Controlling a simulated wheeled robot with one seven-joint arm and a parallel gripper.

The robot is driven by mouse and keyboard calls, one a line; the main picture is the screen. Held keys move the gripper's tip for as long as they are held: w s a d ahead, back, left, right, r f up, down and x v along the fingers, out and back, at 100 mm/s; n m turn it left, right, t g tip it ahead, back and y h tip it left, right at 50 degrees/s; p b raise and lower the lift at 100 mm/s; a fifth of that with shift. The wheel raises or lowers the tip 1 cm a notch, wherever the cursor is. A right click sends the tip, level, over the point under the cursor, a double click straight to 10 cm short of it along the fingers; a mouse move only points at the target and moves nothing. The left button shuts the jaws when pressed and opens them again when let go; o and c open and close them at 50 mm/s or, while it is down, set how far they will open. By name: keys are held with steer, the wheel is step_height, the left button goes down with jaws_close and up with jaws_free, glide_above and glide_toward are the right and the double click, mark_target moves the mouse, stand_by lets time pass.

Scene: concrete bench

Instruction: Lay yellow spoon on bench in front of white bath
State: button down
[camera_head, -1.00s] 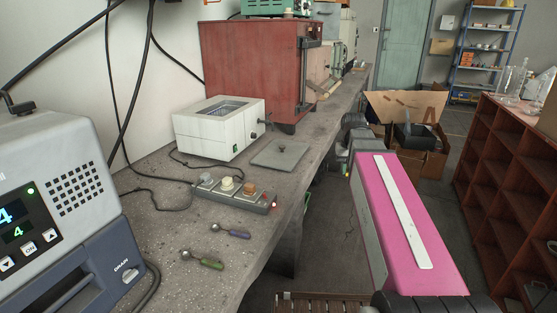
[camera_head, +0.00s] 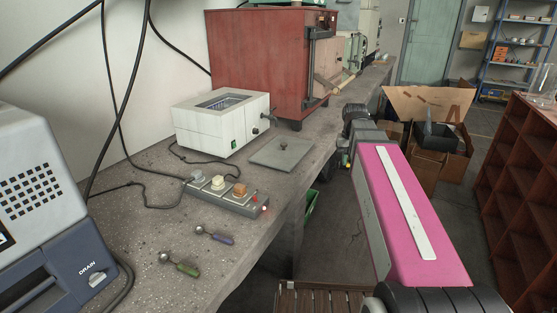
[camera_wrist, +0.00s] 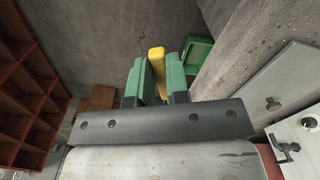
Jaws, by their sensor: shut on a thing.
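My gripper (camera_wrist: 159,62) is shut on the yellow spoon (camera_wrist: 157,54). The held spoon is over the floor gap, beside the bench edge and apart from the bench. In the head view my gripper is mostly hidden behind my pink arm. The white bath (camera_head: 208,136) stands on the concrete bench (camera_head: 140,219), near the wall. It also shows in the wrist view (camera_wrist: 297,142) at the lower right.
A grey lid (camera_head: 272,157) lies right of the bath. A power strip (camera_head: 228,199) lies before it. A purple-handled spoon (camera_head: 221,239) and green-handled spoon (camera_head: 187,269) lie nearer. A blue-grey machine (camera_head: 62,262) fills the left front. A green bin (camera_wrist: 197,52) is below the bench edge.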

steer(key=s+a+m, duration=0.1)
steer(key=s+a, duration=0.3)
steer(key=a, duration=0.9)
steer(key=s+a+r+m, duration=0.1)
steer(key=s+a, duration=0.4)
steer(key=a, duration=0.9)
steer(key=s+a+m, duration=0.2)
steer(key=s+a, duration=0.2)
steer(key=a, duration=0.9)
steer(key=shift+s+a+r, duration=0.15)
steer(key=shift+a+r, duration=0.15)
steer(key=shift+r, duration=0.1)
steer(key=shift+f, duration=0.1)
glide_above(250, 186)
step_height(250, 186, down, 7)
steer(key=shift+a+r, duration=0.1)
steer(key=shift+r, duration=0.05)
steer(key=shift+f, duration=2.05)
steer(key=c, duration=1.1)
jaws_free()
steer(key=shift+f, duration=0.1)
